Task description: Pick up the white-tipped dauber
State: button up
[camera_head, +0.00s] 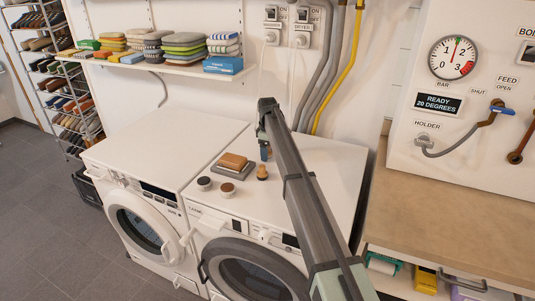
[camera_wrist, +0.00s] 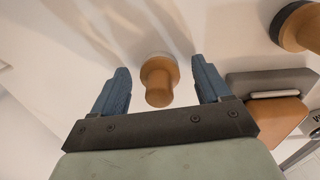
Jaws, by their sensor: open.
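The white-tipped dauber (camera_wrist: 158,80) stands on the white machine top in the wrist view. It has a wooden handle, and a pale rim shows at its base. It is between the two blue fingers of my gripper (camera_wrist: 160,88), which are open with a gap on both sides. In the head view my gripper (camera_head: 264,151) is low over the right machine, and I cannot make out this dauber there. A second, dark-tipped dauber (camera_head: 262,172) stands close by; it also shows at the upper right of the wrist view (camera_wrist: 298,27).
A tan block on a grey pad (camera_head: 232,162) and two round tins (camera_head: 204,183) are left of the daubers on the right machine top (camera_head: 325,165). Behind are the wall, grey pipes and a yellow pipe (camera_head: 341,72). A cloth shelf (camera_head: 170,66) hangs above the left machine.

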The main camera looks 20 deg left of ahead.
jog(key=c, duration=1.1)
jog(key=shift+r, duration=0.15)
notch_tip(320, 180, up, 10)
jog(key=shift+f, duration=0.1)
jog(key=o, duration=0.5)
jog(key=c, duration=0.4)
